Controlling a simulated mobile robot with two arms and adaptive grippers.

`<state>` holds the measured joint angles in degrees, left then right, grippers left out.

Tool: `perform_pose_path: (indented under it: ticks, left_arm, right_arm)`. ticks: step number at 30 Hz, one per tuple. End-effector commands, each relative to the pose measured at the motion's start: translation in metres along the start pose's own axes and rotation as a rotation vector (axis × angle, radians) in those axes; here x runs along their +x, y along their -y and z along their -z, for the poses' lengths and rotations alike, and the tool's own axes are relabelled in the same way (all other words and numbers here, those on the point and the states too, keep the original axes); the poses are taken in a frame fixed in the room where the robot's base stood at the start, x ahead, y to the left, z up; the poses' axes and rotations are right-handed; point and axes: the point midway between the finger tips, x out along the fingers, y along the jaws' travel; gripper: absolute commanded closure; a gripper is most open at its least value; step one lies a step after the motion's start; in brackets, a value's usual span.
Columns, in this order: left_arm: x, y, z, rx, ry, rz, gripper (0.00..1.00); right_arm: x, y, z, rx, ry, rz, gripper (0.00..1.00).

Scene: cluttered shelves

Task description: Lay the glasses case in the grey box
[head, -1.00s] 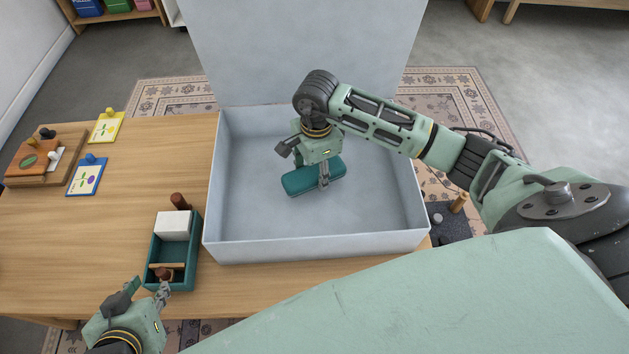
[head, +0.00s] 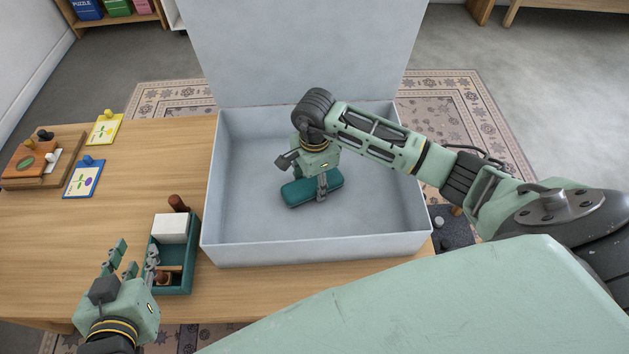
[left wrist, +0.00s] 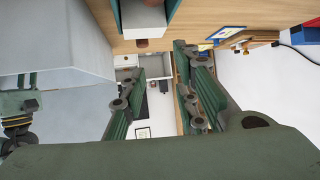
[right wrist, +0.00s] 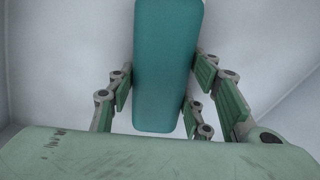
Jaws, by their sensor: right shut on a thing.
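The teal glasses case (head: 305,194) is inside the open grey box (head: 318,246), low over or on its floor; I cannot tell whether it touches. My right gripper (head: 308,183) is shut on the case from above. In the right wrist view the case (right wrist: 167,60) lies between the finger pairs (right wrist: 160,100), with pale box surfaces around it. My left gripper (head: 131,262) is open and empty at the table's front left, beside the teal tray. In the left wrist view its fingers (left wrist: 160,95) stand apart with nothing between them.
A teal tray (head: 190,262) with a white block (head: 170,228) and wooden-handled stamps stands left of the box. Two cards (head: 84,178) and a wooden board (head: 35,172) lie further left. The box lid (head: 305,50) stands up at the back. Bare table lies left of the tray.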

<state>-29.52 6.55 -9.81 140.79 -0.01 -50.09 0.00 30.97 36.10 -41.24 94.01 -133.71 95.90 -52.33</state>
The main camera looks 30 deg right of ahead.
Motion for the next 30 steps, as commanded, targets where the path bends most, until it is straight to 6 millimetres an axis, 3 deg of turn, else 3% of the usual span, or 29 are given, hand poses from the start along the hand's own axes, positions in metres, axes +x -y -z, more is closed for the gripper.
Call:
perform_pose_path:
  ticks: [3,4,10,23,30]
  left_arm:
    - [0.001,-0.001,0.003,0.000,-0.017,-0.001,0.72]
    - [0.001,-0.001,0.004,0.000,-0.021,-0.002,0.72]
    - [0.001,-0.001,0.004,0.000,-0.019,-0.002,0.72]
    - [-0.001,0.000,0.001,0.000,0.004,0.000,0.72]
    - [-0.016,0.007,-0.045,-0.003,0.224,0.015,0.72]
  right_arm:
    - [0.001,0.000,0.000,0.000,0.000,0.001,0.82]
    - [0.001,0.000,0.000,0.000,0.000,0.000,0.53]
    - [0.001,0.000,0.000,0.000,0.000,0.000,0.35]
    - [-0.002,0.000,0.000,0.000,0.000,0.000,0.35]
    - [-0.036,0.001,0.001,-0.001,-0.001,0.004,0.35]
